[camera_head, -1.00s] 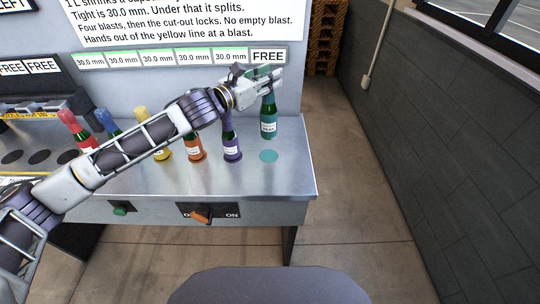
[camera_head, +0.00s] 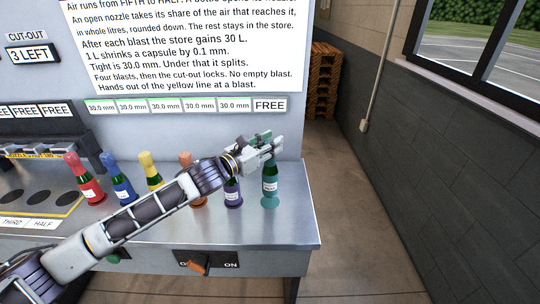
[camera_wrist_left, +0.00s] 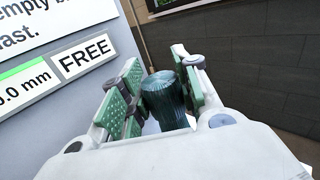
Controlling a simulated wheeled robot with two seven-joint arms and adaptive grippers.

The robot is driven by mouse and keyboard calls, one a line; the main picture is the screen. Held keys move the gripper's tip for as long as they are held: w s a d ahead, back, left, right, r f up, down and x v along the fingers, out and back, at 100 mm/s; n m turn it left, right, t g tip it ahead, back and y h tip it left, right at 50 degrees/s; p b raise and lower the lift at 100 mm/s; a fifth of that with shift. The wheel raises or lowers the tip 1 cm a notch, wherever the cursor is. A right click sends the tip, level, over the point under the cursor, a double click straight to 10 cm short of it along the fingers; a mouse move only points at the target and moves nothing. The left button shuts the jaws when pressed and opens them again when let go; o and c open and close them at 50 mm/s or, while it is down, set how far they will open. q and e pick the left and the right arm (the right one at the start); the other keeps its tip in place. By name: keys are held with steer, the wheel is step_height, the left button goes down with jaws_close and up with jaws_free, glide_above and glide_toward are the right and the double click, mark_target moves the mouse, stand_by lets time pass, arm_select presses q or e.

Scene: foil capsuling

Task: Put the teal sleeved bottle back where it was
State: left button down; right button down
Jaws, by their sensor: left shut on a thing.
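The teal sleeved bottle (camera_head: 269,187) is upright at the right end of the bottle row on the steel bench. Its base is at the teal round spot (camera_head: 270,204); I cannot tell whether it fully touches the bench. My left gripper (camera_head: 268,146) is shut on its top from the left. In the left wrist view, the dark teal capsule top (camera_wrist_left: 162,92) sits between the two green-padded fingers. My right gripper is not in view.
The purple bottle (camera_head: 232,192) stands close on the left, partly behind my arm. Orange (camera_head: 186,160), yellow (camera_head: 150,168), blue (camera_head: 120,183) and red (camera_head: 87,184) bottles stand farther left. The bench's right edge is near the teal bottle. An orange switch (camera_head: 199,268) is on the front panel.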

mark_target(270, 169)
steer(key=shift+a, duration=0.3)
arm_select(q)
steer(key=shift+f, duration=0.15)
steer(key=shift+f, duration=1.9)
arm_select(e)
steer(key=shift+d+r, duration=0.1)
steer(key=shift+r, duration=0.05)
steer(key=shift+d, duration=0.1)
arm_select(q)
steer(key=shift+f, duration=0.2)
steer(key=c, duration=1.1)
jaws_free()
